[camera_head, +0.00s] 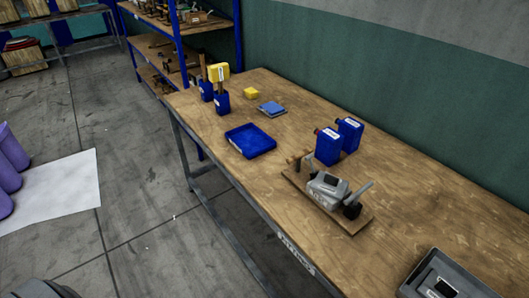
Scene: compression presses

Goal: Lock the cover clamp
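A grey clamp device (326,188) sits on a wooden board (357,222) near the front edge of the workbench. A pale grey bar (359,191) sticks up at a slant from its right side. A black part (352,210) is at the board's right end. A brown wooden piece (298,156) stands at its left end. The device is too small to tell whether its clamp is locked. Neither of my grippers shows in this view. A dark rounded part at the bottom left corner is cut off by the frame.
The wooden workbench (420,205) carries two blue bottles (328,146) behind the board, a blue tray (250,140), a blue pad (272,108), a yellow block (251,92), blue containers (222,101) and a grey tray (411,286) at front right.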

